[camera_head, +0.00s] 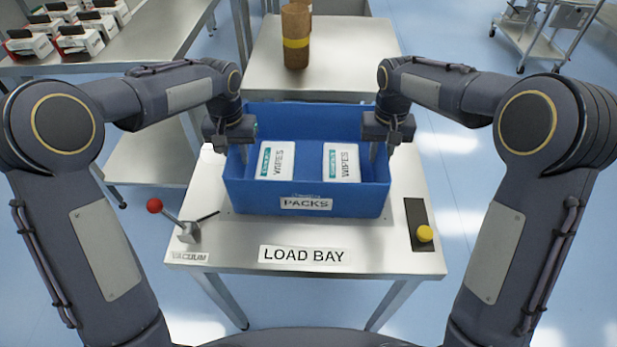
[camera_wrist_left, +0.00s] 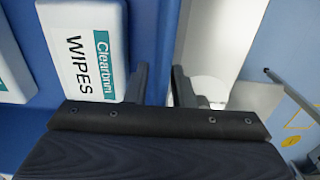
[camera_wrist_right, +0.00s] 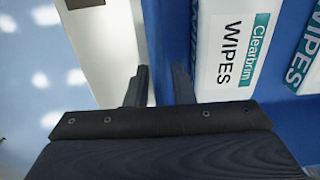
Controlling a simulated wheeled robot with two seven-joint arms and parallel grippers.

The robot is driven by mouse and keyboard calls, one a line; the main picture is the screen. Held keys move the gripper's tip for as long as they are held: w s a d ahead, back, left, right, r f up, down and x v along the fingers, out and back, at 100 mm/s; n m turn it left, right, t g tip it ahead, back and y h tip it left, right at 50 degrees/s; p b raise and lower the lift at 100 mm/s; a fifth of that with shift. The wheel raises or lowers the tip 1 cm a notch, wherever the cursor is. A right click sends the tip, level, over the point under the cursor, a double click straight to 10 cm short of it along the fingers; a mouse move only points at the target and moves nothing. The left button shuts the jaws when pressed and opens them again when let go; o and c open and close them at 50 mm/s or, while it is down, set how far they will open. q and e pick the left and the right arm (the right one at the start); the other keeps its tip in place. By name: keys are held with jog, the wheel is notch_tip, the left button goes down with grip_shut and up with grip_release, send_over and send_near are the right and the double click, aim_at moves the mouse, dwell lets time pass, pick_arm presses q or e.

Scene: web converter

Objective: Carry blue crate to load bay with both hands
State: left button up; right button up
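The blue crate (camera_head: 250,195), labelled PACKS, is over the metal table marked LOAD BAY (camera_head: 301,254), behind that label. I cannot tell whether its base touches the tabletop. Two white WIPES packs (camera_head: 277,160) (camera_head: 342,162) lie inside it.
A red-knobbed lever (camera_head: 189,231) marked VACUUM stands at the table's left front. A yellow button (camera_head: 424,233) is at the right front. Behind the crate is another table (camera_head: 345,60) with a brown roll (camera_head: 296,38). A bench with several boxes (camera_head: 80,38) is at the back left.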

pick_arm(q)
jog(key=shift+o, duration=0.2)
jog(key=shift+r, duration=0.1)
pick_arm(e)
jog(key=shift+o, duration=0.2)
pick_arm(q)
notch_tip(320, 180, up, 12)
jog(key=shift+f, duration=0.2)
pick_arm(e)
jog(key=shift+r, duration=0.1)
pick_arm(q)
jog(key=shift+r, duration=0.1)
pick_arm(e)
jog(key=shift+r, duration=0.2)
notch_tip(320, 180, up, 12)
jog(key=shift+f, duration=0.2)
